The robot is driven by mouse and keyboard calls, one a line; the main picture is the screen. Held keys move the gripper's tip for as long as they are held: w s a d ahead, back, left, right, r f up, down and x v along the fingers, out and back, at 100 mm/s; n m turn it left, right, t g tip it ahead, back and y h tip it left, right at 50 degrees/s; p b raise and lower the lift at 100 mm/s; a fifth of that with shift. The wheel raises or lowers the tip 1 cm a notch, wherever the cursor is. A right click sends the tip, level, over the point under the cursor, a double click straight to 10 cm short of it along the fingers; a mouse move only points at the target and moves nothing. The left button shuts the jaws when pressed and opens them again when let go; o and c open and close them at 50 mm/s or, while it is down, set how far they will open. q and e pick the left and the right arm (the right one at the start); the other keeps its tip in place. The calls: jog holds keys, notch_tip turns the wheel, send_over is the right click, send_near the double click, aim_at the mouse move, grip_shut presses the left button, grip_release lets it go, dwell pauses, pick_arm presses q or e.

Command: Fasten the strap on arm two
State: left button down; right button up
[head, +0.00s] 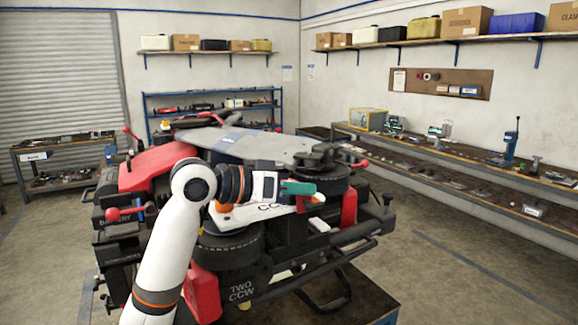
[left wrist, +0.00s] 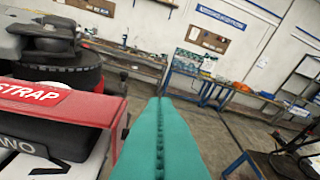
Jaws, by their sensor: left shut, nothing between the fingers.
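The spray drone (head: 230,145) sits folded on a low stand in the middle of the head view. Its black round part marked TWO CCW (head: 242,290) faces me. In the left wrist view, a red strap piece (left wrist: 45,100) lettered STRAP lies at the left, above a black part marked TWO (left wrist: 30,148). My left gripper (head: 300,188) reaches over the drone's near side, above a white plate (head: 240,214). Its teal fingers (left wrist: 160,125) are shut with nothing between them, just right of the red strap piece. Whether they touch it is unclear. My right gripper is out of view.
A long workbench (head: 470,185) with tools runs along the right wall. A blue shelf rack (head: 212,105) stands behind the drone, and a small cart (head: 65,160) stands at the left. A black tubular frame (head: 350,245) juts from the drone's right side. Open floor lies to the right.

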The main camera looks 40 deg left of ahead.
aim_at(306, 209)
pick_arm(q)
jog(key=f+b, duration=0.1)
jog(key=f+m, duration=0.1)
jog(key=f+b, duration=0.1)
jog(key=shift+s+d+f+m+y+b, duration=0.15)
jog(key=shift+s+d+m+y+b, duration=0.15)
jog(key=shift+d+y, duration=0.1)
jog(key=shift+d+f+m, duration=0.15)
jog(key=shift+m, duration=0.25)
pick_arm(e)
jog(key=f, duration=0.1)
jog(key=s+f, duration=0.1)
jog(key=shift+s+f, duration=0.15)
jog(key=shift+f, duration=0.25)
